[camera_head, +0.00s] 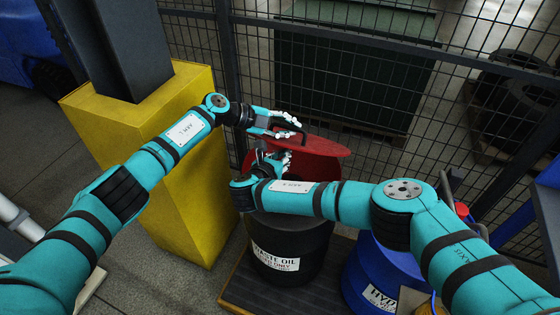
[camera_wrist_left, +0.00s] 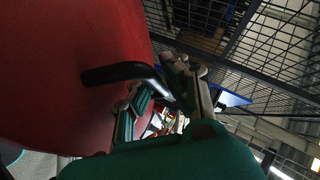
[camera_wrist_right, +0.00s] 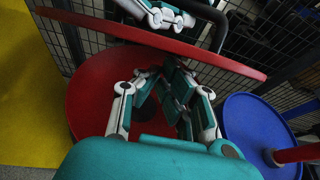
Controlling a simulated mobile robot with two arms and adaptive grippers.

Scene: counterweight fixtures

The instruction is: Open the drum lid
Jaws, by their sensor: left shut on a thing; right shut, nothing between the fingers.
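The black drum (camera_head: 284,254), with a "WASTE OIL" label, stands at the centre of the head view. Its red lid (camera_head: 325,146) is raised and tilted above the drum's round red top (camera_wrist_right: 88,100). My left gripper (camera_head: 288,122) is shut on the lid's black bar handle (camera_wrist_left: 112,73); the handle passes between its fingers in the left wrist view. My right gripper (camera_head: 277,160) is shut and empty, below the lid and over the red top. In the right wrist view its fingers (camera_wrist_right: 165,92) are under the lid's edge. My right arm hides part of the drum's upper side.
A yellow pedestal (camera_head: 190,190) with a dark post stands close left of the drum. A blue drum (camera_head: 378,270) stands at right. A wire mesh fence (camera_head: 460,95) runs behind, with a dark green container (camera_head: 345,70) and tyres (camera_head: 515,90) beyond it.

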